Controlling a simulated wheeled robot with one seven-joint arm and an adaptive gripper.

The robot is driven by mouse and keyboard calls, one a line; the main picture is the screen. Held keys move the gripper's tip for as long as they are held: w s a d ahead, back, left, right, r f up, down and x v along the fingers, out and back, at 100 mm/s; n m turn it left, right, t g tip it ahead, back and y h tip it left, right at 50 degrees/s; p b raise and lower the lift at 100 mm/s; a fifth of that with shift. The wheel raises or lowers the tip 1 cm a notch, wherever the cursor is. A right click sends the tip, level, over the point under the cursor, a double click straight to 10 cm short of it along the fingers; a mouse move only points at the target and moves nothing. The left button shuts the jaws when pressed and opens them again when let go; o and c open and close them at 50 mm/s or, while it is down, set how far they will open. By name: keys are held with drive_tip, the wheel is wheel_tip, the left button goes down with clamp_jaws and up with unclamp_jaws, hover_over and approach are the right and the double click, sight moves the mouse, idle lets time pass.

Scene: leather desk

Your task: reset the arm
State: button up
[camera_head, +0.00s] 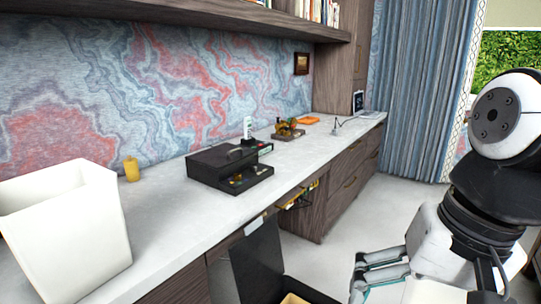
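My arm comes in at the right side, with a white and black joint at the top right. It bends down to my gripper (366,277) at the bottom, whose grey and teal fingers point left. The gripper hangs over the pale floor in front of the desk, apart from the desk and its objects. I see nothing held in it. The fingers are small and partly cut off by the bottom edge, so how far they are spread is unclear.
The long desk (160,213) carries a white bin (65,235), a yellow candle-like object (131,169), a black box (220,163) and an orange item (309,120). A drawer (300,195) stands partly open. A dark upright panel (258,262) stands before the desk.

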drive_tip(key=s+d+f+n+h, duration=0.2)
drive_tip(key=s+d+n, duration=0.15)
drive_tip(key=s, duration=0.55)
wheel_tip(320, 180, up, 16)
drive_tip(key=t+p, duration=0.2)
drive_tip(key=p, duration=1.3)
drive_tip(key=shift+w+a+t+y, duration=0.25)
drive_tip(key=shift+a+t+y, duration=0.05)
drive_tip(key=shift+t, duration=0.1)
drive_tip(key=shift+r, duration=0.1)
